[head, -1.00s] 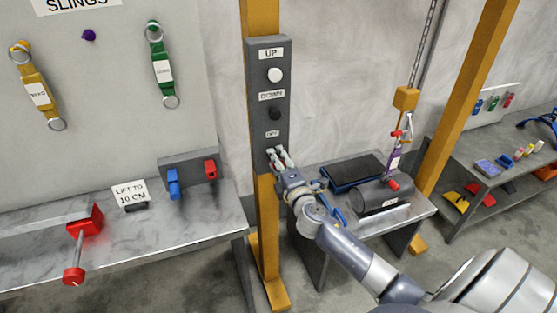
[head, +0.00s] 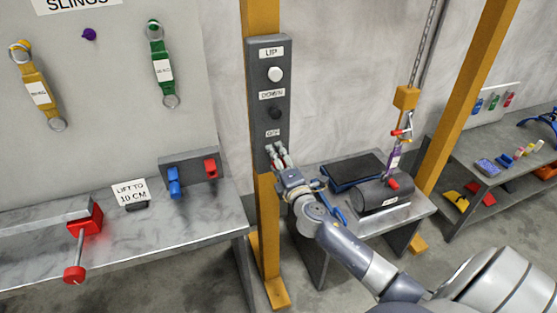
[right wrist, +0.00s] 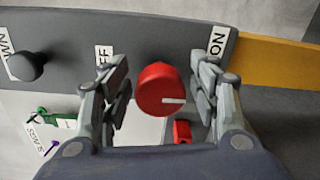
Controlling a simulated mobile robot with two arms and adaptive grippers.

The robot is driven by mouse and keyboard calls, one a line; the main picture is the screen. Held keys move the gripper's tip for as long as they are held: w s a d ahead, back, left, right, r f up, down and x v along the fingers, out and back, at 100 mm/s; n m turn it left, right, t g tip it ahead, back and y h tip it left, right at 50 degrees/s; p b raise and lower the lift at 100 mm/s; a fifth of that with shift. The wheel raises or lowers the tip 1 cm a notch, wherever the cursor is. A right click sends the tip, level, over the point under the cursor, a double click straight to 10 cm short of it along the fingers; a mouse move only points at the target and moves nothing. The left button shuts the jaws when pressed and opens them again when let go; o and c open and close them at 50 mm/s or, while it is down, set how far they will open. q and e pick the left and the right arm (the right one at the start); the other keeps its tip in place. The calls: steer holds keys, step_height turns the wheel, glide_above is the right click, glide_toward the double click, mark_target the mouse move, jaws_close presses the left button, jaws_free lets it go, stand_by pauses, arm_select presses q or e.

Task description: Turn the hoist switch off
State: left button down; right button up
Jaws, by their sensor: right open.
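The hoist switch is a red round knob (right wrist: 161,88) with a white mark that points right, towards the ON side, in the right wrist view. It sits on the dark grey panel (right wrist: 186,25) between a partly hidden OFF label (right wrist: 103,58) and an ON label (right wrist: 217,40). My right gripper (right wrist: 162,80) is open, with one finger on each side of the knob and visible gaps between. In the head view my right gripper (head: 278,157) is at the lower end of the panel (head: 265,100) and hides most of the knob. My left gripper is not in view.
On the panel above are a white UP button (head: 275,74) and a black DOWN button (head: 274,112). The panel hangs on a yellow post (head: 268,225). A bench (head: 185,245) is at left; a dark cylinder (head: 382,196) hangs or rests by a table at right.

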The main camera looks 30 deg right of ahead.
steer(key=shift+s, duration=0.1)
steer(key=shift+s+a+f, duration=0.1)
steer(key=shift+s, duration=0.2)
steer(key=v, duration=1.1)
steer(key=shift+s, duration=0.1)
steer(key=s+a+f+m+g+y, duration=0.1)
steer(key=s+f+m+g, duration=0.2)
steer(key=f, duration=0.9)
steer(key=s+a+f+m+g, duration=0.15)
steer(key=s+f, duration=0.25)
steer(key=f, duration=0.8)
steer(key=s+f+m+g+y, duration=0.15)
steer(key=s+f+g, duration=0.25)
steer(key=f, duration=0.8)
steer(key=s+a+f+m+g, duration=0.2)
steer(key=s+a+f+m, duration=0.1)
steer(key=s+f, duration=0.4)
steer(key=s+a+f+m+g+y+b, duration=0.1)
steer(key=s+a+f+m+g, duration=0.2)
steer(key=s, duration=1)
steer(key=s+a+f+m+g, duration=0.2)
steer(key=s+a+f, duration=0.1)
steer(key=s+f, duration=0.7)
steer(key=shift+s+f+m+y, duration=0.35)
steer(key=shift+s+m, duration=0.05)
steer(key=shift+s, duration=0.15)
steer(key=shift+a+g, duration=0.15)
steer(key=shift+g, duration=0.1)
